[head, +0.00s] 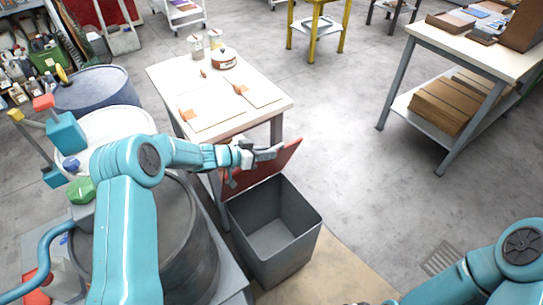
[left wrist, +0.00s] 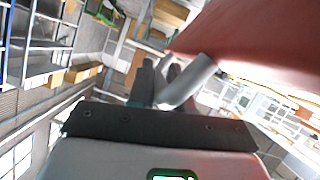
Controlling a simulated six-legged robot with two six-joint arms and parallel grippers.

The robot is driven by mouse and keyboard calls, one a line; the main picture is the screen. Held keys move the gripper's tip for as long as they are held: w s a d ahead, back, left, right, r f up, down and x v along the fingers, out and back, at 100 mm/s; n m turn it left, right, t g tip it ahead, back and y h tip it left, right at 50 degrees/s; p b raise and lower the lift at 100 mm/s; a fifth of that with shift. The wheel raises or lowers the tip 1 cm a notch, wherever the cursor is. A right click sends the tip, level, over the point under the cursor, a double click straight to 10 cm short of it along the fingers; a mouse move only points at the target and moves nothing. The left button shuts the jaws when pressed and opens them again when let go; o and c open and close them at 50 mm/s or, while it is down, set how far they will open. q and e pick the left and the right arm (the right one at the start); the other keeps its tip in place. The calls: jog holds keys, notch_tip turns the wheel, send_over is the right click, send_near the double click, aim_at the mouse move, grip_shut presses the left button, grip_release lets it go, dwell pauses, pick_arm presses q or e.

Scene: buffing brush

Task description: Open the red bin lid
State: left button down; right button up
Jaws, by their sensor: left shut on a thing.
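The grey bin (head: 275,230) stands on the floor in the middle of the head view, and its inside looks empty. Its red lid (head: 283,162) is raised and tilted up at the back of the bin, toward the table. My left gripper (head: 268,153) is at the lid's upper part, shut on it, and its fingers hide part of the lid. In the left wrist view the red lid (left wrist: 260,40) fills the upper right, beside the fingers (left wrist: 172,82). My right arm shows at the lower right of the head view; its gripper is not clearly visible.
A white-topped table (head: 262,108) with papers and cans stands right behind the bin. Dark drums (head: 185,235) stand close to the left, under my left arm. A workbench (head: 460,50) with boxes is at the right. The floor right of the bin is clear.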

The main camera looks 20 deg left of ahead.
pick_arm(q)
jog(key=w+a+r+b, duration=0.1)
jog(key=w+a+r, duration=0.1)
jog(key=w+a, duration=0.4)
jog(key=shift+w+a, duration=0.3)
jog(key=shift+a, duration=1)
jog(key=shift+r, duration=0.1)
jog(key=c, duration=1.4)
grip_release()
jog(key=b+v, duration=0.1)
jog(key=v, duration=1.5)
jog(key=shift+a, duration=0.2)
